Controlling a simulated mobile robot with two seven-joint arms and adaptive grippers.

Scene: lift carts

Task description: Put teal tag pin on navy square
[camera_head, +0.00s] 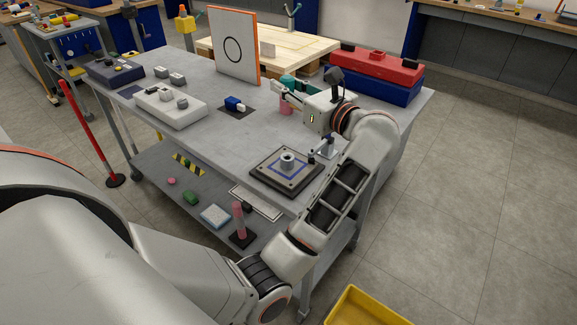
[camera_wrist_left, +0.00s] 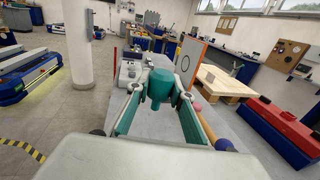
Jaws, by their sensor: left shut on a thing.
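My left gripper (camera_head: 283,92) is shut on the teal tag pin (camera_head: 290,80) and holds it above the far right part of the grey cart top. In the left wrist view the teal pin (camera_wrist_left: 160,85) sits between the fingertips, with its wider body toward the camera. A dark plate (camera_head: 262,176) with a blue square outline (camera_head: 273,171) lies at the cart's near edge, with a grey ring (camera_head: 287,160) on it. I cannot tell for sure whether that outline is the navy square. My right gripper is not in view.
An upright white panel (camera_head: 233,46) and a red and blue case (camera_head: 376,72) stand farther back. A pink object (camera_head: 286,109) shows below the gripper.

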